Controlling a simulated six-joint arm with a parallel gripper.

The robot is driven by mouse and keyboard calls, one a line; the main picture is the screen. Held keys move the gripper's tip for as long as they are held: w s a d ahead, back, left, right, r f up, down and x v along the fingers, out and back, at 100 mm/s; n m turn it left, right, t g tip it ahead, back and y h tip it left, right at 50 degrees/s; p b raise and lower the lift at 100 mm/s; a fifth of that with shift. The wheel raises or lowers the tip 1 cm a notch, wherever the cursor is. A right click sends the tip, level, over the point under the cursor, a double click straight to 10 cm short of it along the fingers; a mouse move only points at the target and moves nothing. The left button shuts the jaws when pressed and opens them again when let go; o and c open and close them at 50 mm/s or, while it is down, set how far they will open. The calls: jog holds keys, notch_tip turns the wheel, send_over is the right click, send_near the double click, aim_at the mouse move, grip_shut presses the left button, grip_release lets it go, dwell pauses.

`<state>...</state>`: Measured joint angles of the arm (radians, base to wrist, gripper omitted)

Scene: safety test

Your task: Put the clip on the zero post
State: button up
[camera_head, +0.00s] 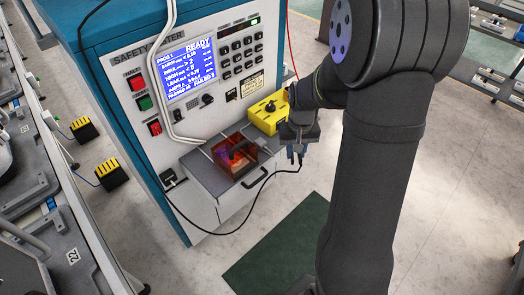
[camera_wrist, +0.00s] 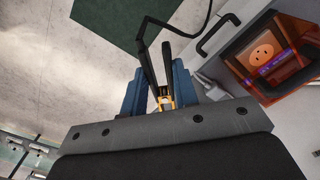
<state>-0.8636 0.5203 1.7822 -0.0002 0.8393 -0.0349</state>
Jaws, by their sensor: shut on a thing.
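My gripper (camera_head: 297,150) is at the right of the yellow box, in front of the tester. In the wrist view its two blue fingers (camera_wrist: 158,84) are shut on the clip (camera_wrist: 149,66), a long dark piece with a black cable at its far end. The clip is too small to make out clearly in the head view. The yellow box (camera_head: 268,112) has a black knob on top and stands on the tester's ledge; my gripper partly covers its right end. I cannot make out which part is the zero post.
The safety tester (camera_head: 190,85) has a lit screen reading READY. A tinted box with an open-looking top (camera_head: 235,158) sits on the ledge, left of my gripper; its socket (camera_wrist: 262,54) shows in the wrist view. The black cable (camera_head: 235,233) loops below the drawer. A green mat (camera_head: 280,245) lies on the floor.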

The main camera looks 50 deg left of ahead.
jog(key=w+d+f+m, duration=0.2)
jog(key=w+d+f, duration=0.1)
jog(key=w+d, duration=0.4)
jog(key=w+d+f+m, duration=0.2)
jog(key=w+d+m, duration=0.1)
jog(key=w+d, duration=0.4)
jog(key=w+d+f+m, duration=0.2)
jog(key=w+d+f, duration=0.1)
jog(key=d, duration=0.7)
jog(key=w+d+f+m, duration=0.2)
jog(key=d+m, duration=0.1)
jog(key=d, duration=0.6)
jog(key=a+r+n, duration=0.3)
jog(key=a+n, duration=0.2)
jog(key=a, duration=0.8)
jog(key=a+r+n, duration=0.2)
jog(key=a+n, duration=0.2)
jog(key=a, duration=0.9)
jog(key=s+a+r+n, duration=0.2)
jog(key=s+a, duration=0.3)
jog(key=a, duration=0.5)
jog(key=s+a+r+n, duration=0.2)
jog(key=s+a+n, duration=0.2)
jog(key=a, duration=0.5)
jog(key=s+a+r+n, duration=0.2)
jog(key=s+a+n, duration=0.1)
jog(key=s+a, duration=0.4)
jog(key=shift+a+r+n, duration=0.3)
jog(key=shift+a+r, duration=0.1)
jog(key=shift+a, duration=1.4)
